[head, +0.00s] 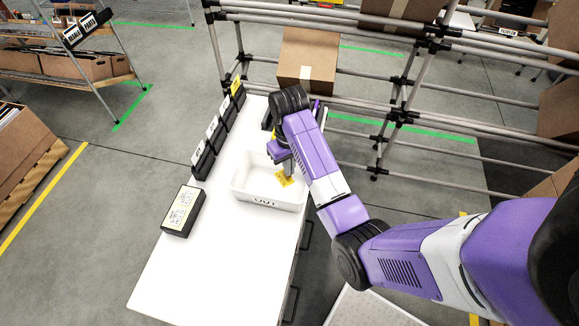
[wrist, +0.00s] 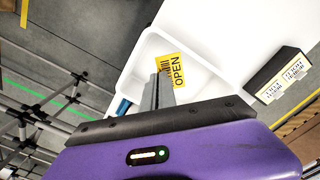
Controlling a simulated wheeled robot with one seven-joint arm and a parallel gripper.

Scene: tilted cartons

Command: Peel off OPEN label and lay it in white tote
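The label is tilted and appears a little above the tote floor; the exact gap is hard to tell.
A black box with a pale label (head: 183,211) lies left of the tote. Several black label holders (head: 203,157) line the bench's left edge, with a yellow label (head: 236,85) at the far end. A pipe rack with cartons (head: 307,60) stands behind. The front bench is clear.

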